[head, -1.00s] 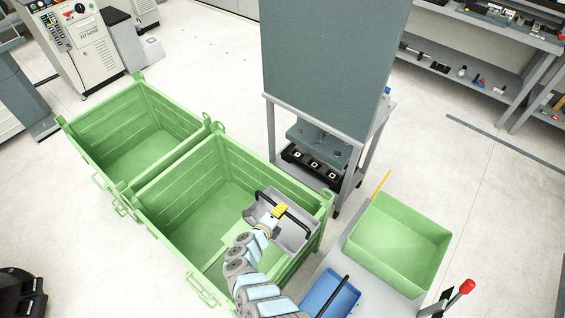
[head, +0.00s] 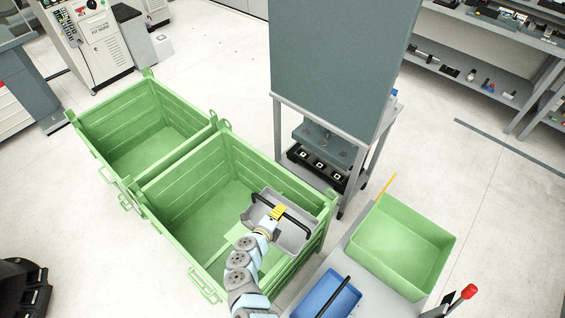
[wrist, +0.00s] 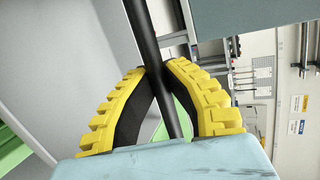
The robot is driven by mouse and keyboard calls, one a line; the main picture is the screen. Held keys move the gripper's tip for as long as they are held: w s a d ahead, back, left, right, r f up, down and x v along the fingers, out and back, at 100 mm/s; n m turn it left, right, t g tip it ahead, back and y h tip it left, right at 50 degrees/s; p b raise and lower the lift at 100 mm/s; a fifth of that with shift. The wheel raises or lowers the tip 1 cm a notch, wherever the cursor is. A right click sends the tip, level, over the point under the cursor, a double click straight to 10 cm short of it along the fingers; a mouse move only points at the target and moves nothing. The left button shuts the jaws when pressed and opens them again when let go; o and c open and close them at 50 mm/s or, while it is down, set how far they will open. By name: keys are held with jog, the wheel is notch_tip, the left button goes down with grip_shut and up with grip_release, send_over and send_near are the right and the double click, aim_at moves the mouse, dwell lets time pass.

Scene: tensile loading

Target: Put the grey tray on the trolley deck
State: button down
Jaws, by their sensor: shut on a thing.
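The grey tray (head: 286,234) has a black bar handle (head: 295,222). My gripper (head: 278,212) is shut on this handle and holds the tray over the right side of the near green crate. In the wrist view, the yellow gripper fingers (wrist: 165,95) close around the black handle (wrist: 152,45), with the grey tray wall (wrist: 65,70) beside them. The trolley deck (head: 345,245) is at the lower right, largely covered by a green bin (head: 402,240) and a blue tray with a black handle (head: 326,296).
Two large green crates stand side by side, the near one (head: 190,222) under my arm and the far one (head: 135,140). A grey cabinet on a frame (head: 335,60) stands behind the tray. A red-knobbed lever (head: 469,292) rises at the trolley's right.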

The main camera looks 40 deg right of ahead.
jog(key=w+a+r+n+t+y, duration=0.2)
jog(key=a+r, duration=0.5)
jog(key=a, duration=0.5)
jog(key=w+a+r+n+t+y, duration=0.3)
jog(key=a+r+n+y, duration=0.3)
jog(key=a, duration=0.5)
jog(key=w+a+r+n+t+y, duration=0.3)
jog(key=a+r, duration=0.5)
jog(key=a, duration=0.4)
jog(key=n+t+y, duration=0.1)
jog(key=n+y, duration=0.1)
jog(key=shift+a+r+n, duration=0.15)
jog(key=shift+a+n, duration=0.2)
jog(key=shift+n, duration=0.05)
jog(key=shift+f, duration=0.35)
jog(key=shift+r, duration=0.1)
